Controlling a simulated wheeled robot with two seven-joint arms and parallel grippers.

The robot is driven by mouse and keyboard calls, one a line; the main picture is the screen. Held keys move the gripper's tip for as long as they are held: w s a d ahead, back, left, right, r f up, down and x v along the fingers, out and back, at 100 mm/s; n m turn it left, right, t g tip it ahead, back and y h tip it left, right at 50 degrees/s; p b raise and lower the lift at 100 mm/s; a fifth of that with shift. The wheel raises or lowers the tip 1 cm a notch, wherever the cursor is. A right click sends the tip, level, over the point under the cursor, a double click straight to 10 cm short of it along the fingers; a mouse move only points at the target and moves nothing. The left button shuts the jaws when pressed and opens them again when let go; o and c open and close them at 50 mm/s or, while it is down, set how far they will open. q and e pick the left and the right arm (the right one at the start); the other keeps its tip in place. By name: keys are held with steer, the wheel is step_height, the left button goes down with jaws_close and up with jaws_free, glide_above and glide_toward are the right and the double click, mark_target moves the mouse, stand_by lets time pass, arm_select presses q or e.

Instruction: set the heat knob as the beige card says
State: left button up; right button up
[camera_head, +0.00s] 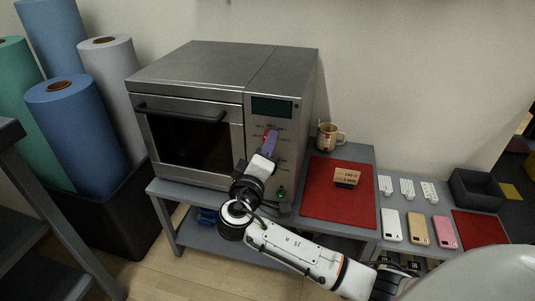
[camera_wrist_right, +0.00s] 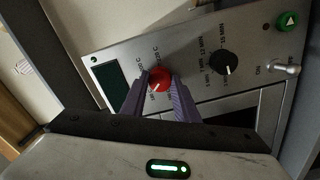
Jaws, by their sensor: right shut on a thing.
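The mug press (camera_head: 195,70) is a grey oven-like machine with a control panel on its right. Its red heat knob (camera_wrist_right: 159,79) sits beside temperature marks in C in the right wrist view. My right gripper (camera_wrist_right: 158,92) has its two purple fingers on either side of the red knob, shut on it. In the head view my right gripper (camera_head: 269,143) hides most of that knob. The knob's exact pointer setting cannot be made out. The beige card (camera_head: 346,177) stands on a red mat (camera_head: 325,206); its two printed lines are too small to read surely. My left gripper is not in view.
A black minute knob (camera_wrist_right: 222,63), a toggle switch (camera_wrist_right: 288,68) and a green button (camera_wrist_right: 289,20) are close by on the panel. A mug (camera_head: 330,137) stands right of the press. Phones (camera_head: 418,228) and a dark tray (camera_head: 477,190) lie further right.

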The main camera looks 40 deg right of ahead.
arm_select(q)
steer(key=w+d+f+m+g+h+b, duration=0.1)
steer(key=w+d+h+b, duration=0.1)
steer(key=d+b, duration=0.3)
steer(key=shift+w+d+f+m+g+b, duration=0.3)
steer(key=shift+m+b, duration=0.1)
steer(key=shift+b, duration=1.5)
arm_select(e)
steer(key=shift+m, duration=4.2)
steer(key=o, duration=1.1)
steer(key=shift+a, duration=0.1)
steer(key=shift+c, duration=0.2)
